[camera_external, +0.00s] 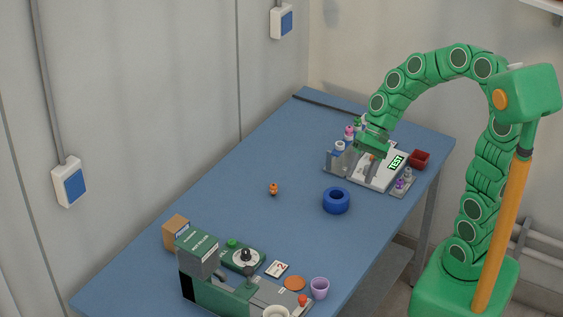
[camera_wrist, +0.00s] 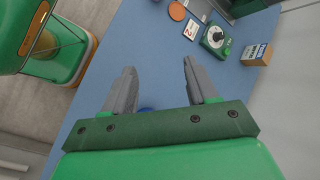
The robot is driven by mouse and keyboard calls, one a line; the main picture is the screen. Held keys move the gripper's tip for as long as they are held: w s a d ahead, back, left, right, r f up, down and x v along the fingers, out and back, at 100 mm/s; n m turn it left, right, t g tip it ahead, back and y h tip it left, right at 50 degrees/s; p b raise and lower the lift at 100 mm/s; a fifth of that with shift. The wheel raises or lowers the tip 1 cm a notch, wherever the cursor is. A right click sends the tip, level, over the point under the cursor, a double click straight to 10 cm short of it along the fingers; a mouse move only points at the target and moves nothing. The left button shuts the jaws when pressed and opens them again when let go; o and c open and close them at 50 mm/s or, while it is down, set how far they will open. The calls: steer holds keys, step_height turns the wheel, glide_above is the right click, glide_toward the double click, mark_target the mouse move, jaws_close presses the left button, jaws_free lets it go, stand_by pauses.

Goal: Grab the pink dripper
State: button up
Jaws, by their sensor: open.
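A small pink-topped item (camera_external: 349,131), which looks like the pink dripper, stands at the back left of the rack on the blue table, beside other small bottles. It is partly hidden by things in front of it and too small to see in detail. My gripper (camera_external: 362,168) is above the rack, just to the right of and in front of the pink item. In the wrist view my gripper (camera_wrist: 157,72) has its two grey fingers spread wide with nothing between them. The pink item does not show in the wrist view.
The table's middle is mostly clear.

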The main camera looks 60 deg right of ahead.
steer(key=w+d+f+m+t+y, duration=0.1)
steer(key=w+d+m+t+y, duration=0.15)
steer(key=w+d+m, duration=0.4)
steer(key=m+t+h, duration=0.4)
steer(key=m+t, duration=0.5)
steer(key=m, duration=0.6)
glide_toward(344, 134)
steer(key=w+f, duration=0.1)
steer(key=w, duration=0.3)
steer(key=shift+a+x, duration=0.1)
steer(key=shift+x, duration=1.85)
steer(key=shift+a+x, duration=0.15)
steer(key=shift+x, duration=1.75)
steer(key=shift+s, duration=0.1)
steer(key=c, duration=1)
